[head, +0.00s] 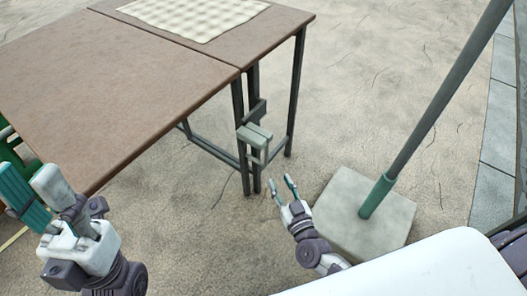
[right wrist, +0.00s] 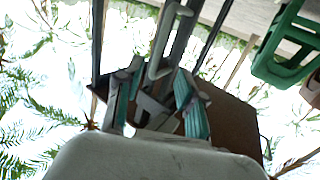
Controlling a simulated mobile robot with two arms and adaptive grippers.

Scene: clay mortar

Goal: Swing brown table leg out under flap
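The brown table (head: 262,40) has a flap (head: 110,90) extending to the left, which looks level with the top. A dark leg frame (head: 255,175) stands beneath the seam, with a pale grey handle-like block (head: 255,135) near its top. My right gripper (head: 280,187) is open and empty, in front of and below that block, apart from it in the head view. In the right wrist view, a grey handle (right wrist: 163,45) shows beyond my open right fingers (right wrist: 155,100). My left gripper (head: 36,185) is open and empty by the flap's near left edge.
A grey parasol base (head: 395,225) with a slanting pole (head: 430,105) stands right of my right gripper. A checked cloth (head: 195,12) lies on the tabletop. A green chair-like object (right wrist: 285,45) shows in the right wrist view. Sandy floor between table and base is clear.

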